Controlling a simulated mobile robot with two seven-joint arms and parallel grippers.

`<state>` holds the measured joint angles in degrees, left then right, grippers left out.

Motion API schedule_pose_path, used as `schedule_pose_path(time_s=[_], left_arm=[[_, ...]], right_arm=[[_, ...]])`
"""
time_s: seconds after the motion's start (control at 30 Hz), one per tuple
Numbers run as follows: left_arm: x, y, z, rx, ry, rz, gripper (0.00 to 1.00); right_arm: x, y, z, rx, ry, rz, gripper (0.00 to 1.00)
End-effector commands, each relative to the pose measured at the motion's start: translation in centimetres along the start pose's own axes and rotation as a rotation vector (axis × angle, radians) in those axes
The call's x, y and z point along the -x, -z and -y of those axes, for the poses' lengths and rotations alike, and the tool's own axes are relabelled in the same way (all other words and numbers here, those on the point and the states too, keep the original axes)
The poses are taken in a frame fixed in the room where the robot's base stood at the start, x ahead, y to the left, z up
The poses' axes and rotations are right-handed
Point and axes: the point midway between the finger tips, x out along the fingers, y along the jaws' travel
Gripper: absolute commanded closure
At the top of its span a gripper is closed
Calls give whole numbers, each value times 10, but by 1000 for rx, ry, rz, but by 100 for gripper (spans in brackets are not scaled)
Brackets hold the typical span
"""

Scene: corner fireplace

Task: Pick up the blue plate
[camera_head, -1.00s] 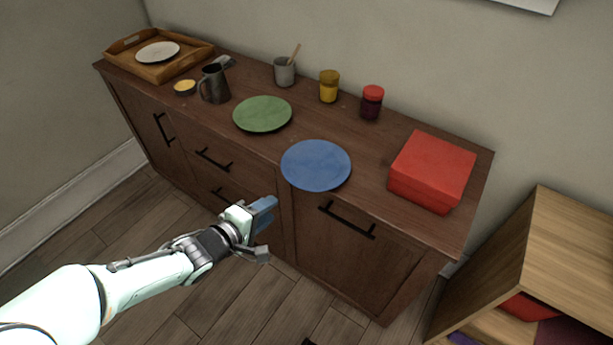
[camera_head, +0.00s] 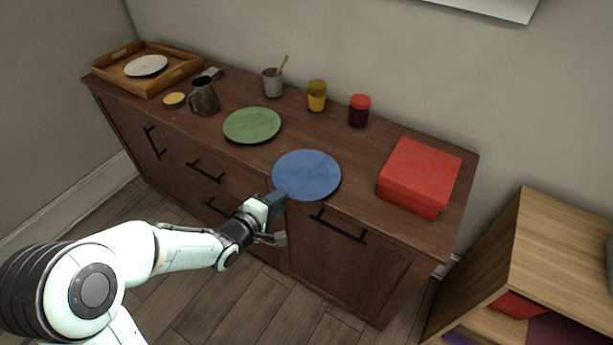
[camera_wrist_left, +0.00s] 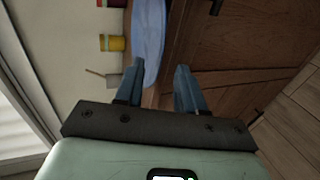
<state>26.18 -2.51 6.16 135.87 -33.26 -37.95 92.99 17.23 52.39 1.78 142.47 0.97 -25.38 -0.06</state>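The blue plate (camera_head: 307,173) lies flat on the dark wooden cabinet top, at its front edge, in the head view. My left gripper (camera_head: 279,219) is just in front of the cabinet, near the plate's front-left rim, and looks apart from it. In the left wrist view the plate (camera_wrist_left: 149,38) shows edge-on beyond the fingers. My left gripper (camera_wrist_left: 160,85) is open there, with two blue-grey fingers and nothing between them near the palm; the plate's rim is about at the left finger's tip. My right gripper is not in view.
A green plate (camera_head: 252,125) lies left of the blue plate, and a red box (camera_head: 419,176) stands to its right. Jars (camera_head: 317,96), a grey cup (camera_head: 272,83) and a dark mug (camera_head: 204,97) stand behind. The cabinet top (camera_head: 350,200) is bare around the plate.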

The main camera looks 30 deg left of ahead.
Motion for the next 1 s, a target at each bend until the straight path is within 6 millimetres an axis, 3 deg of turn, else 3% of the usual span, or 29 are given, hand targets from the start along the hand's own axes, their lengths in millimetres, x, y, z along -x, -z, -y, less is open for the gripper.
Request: schedule_pose_path(time_s=[0.27, 0.57, 0.67, 0.7, 1.0], left_arm=[[-40, -5, 1, 1, 1, 1, 61], [-44, -5, 0, 1, 1, 1, 61], [-44, -5, 0, 1, 1, 1, 94], [-44, -5, 0, 1, 1, 1, 100], [-44, -5, -1, 1, -1, 1, 100]], right_arm=[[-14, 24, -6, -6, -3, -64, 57], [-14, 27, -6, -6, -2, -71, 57], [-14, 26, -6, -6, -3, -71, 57], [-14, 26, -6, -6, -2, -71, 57], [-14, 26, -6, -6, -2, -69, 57]])
